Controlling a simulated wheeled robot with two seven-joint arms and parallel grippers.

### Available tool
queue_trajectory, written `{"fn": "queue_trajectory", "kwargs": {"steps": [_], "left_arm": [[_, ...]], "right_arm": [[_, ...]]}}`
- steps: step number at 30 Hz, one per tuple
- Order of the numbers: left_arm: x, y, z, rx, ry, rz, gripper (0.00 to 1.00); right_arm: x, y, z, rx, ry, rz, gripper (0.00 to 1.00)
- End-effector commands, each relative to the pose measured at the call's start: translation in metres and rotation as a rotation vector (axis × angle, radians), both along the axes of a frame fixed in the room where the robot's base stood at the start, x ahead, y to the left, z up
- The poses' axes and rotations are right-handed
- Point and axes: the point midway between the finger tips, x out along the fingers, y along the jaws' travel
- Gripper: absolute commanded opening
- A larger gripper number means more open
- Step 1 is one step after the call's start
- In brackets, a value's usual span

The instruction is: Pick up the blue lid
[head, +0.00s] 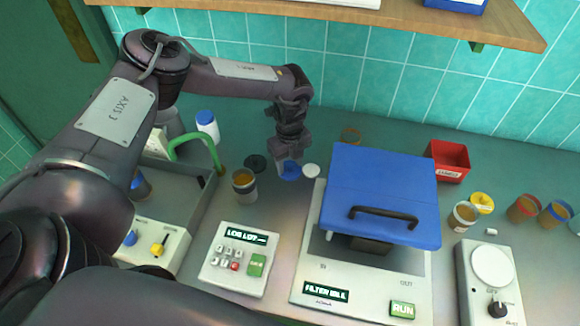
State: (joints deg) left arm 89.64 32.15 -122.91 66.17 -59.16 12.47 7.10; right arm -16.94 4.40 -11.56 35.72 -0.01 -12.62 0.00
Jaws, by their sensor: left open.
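A small round blue lid (291,172) lies on the grey counter, between a dark lid (256,163) and a white lid (311,171). My left gripper (281,165) is open and points down right at the blue lid, overlapping its left edge in the head view. I cannot tell whether the fingers touch it. The gripper covers part of the lid. My right gripper is out of view.
A filter mill with a large blue handled cover (380,180) stands just right of the lids. An amber jar (245,186) stands in front left, a white bottle (207,125) behind left. A wooden shelf (400,17) overhangs the back.

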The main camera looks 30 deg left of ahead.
Motion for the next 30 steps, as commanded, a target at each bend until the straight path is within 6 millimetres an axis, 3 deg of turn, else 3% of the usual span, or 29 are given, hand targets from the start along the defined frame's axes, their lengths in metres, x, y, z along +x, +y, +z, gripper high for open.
{"fn": "queue_trajectory", "kwargs": {"steps": [2,13,23,30], "left_arm": [[0.0,0.0,0.0,0.0,0.0,0.0,0.45],[0.0,0.0,0.0,-0.001,-0.001,0.0,0.0],[0.001,0.0,0.004,-0.001,-0.002,0.001,0.0],[0.002,0.0,0.029,-0.003,-0.004,0.001,0.0]], "right_arm": [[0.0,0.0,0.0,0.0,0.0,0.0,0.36],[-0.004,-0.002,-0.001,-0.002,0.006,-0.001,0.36],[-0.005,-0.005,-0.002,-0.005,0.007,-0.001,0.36],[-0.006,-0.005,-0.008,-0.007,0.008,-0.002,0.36]]}}
